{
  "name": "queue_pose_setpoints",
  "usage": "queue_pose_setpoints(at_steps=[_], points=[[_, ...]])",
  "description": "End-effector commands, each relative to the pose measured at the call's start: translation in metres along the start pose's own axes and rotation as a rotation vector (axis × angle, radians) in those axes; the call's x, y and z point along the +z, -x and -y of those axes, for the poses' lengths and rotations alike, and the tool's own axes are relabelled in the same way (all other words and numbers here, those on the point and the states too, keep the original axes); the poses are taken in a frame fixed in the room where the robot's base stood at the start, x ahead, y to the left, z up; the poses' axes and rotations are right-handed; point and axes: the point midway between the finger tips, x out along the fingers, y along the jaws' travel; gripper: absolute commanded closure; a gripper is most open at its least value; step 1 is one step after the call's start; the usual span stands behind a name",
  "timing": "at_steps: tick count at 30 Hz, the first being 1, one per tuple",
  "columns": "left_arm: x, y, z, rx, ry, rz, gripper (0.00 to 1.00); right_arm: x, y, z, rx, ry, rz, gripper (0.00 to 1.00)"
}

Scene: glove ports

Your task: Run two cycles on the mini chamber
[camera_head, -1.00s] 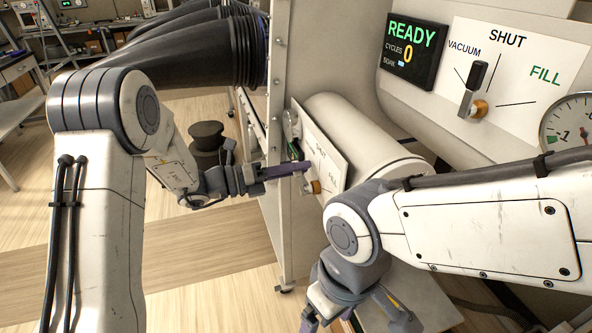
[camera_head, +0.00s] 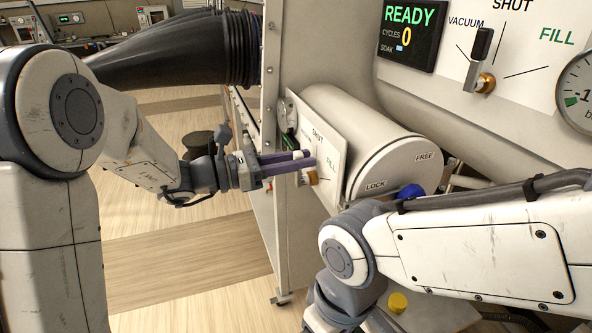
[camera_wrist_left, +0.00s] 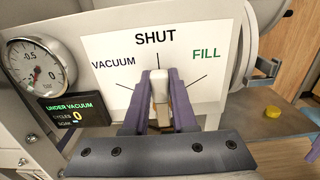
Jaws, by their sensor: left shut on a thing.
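The mini chamber (camera_head: 361,130) is a white cylinder with a round door (camera_head: 402,168) marked FREE and LOCK. A blue handle (camera_head: 410,191) shows at the door's lower edge, near LOCK. Its valve panel (camera_wrist_left: 110,75) reads VACUUM, SHUT and FILL. My left gripper (camera_head: 303,160) is shut on the valve lever (camera_wrist_left: 160,88), which stands upright towards SHUT in the left wrist view. The small display (camera_wrist_left: 75,112) reads UNDER VACUUM, cycles 0. A gauge (camera_wrist_left: 36,68) sits beside it. My right arm crosses the lower right of the head view; its gripper is out of frame.
The large chamber's display (camera_head: 409,25) reads READY, cycles 0, beside its own lever (camera_head: 481,55) and gauge (camera_head: 579,92). A yellow round thing (camera_head: 398,302) lies below the door. Black glove sleeves (camera_head: 190,55) stick out at upper left.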

Motion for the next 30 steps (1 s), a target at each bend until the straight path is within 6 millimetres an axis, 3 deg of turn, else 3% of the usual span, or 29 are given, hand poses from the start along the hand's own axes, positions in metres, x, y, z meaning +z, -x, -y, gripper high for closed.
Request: queue_pose_setpoints(at_steps=[1, 30], points=[[-0.007, 0.0, 0.003, 0.0, -0.049, 0.0, 1.0, 0.001, -0.015, -0.001, 0.0, 0.0, 0.0, 0.12], [-0.027, 0.001, 0.04, 0.001, -0.901, -0.002, 1.0, 0.009, -0.173, -0.013, 0.0, 0.0, 0.0, 0.12]])
